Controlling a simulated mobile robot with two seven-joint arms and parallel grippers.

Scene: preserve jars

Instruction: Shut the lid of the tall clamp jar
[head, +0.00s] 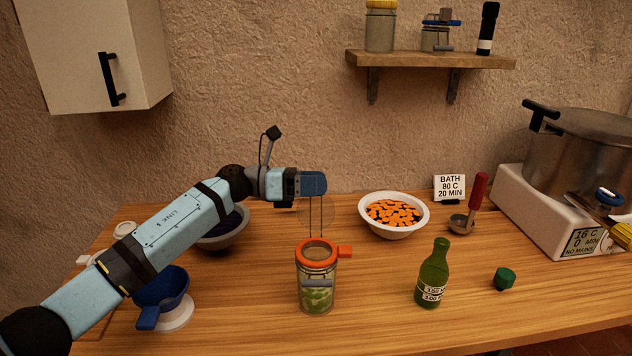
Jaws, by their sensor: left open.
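The tall clamp jar (317,295) stands upright near the front middle of the table, with green pieces inside. An orange ring (303,255) with a side tab sits around its mouth. A clear round lid (322,222) seems to stand raised behind the mouth, with thin wires near it; it is faint against the wall. My left gripper (314,183) is open, above and behind the jar, at the top of the raised lid. Whether it touches the lid cannot be told. My right gripper is not in view.
A white bowl of orange slices (395,216) stands right of the lid. A green bottle (433,275) and green cap (504,279) are at front right. A blue funnel (162,290) and a dark bowl (222,238) are left. A large pot (580,150) stands far right.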

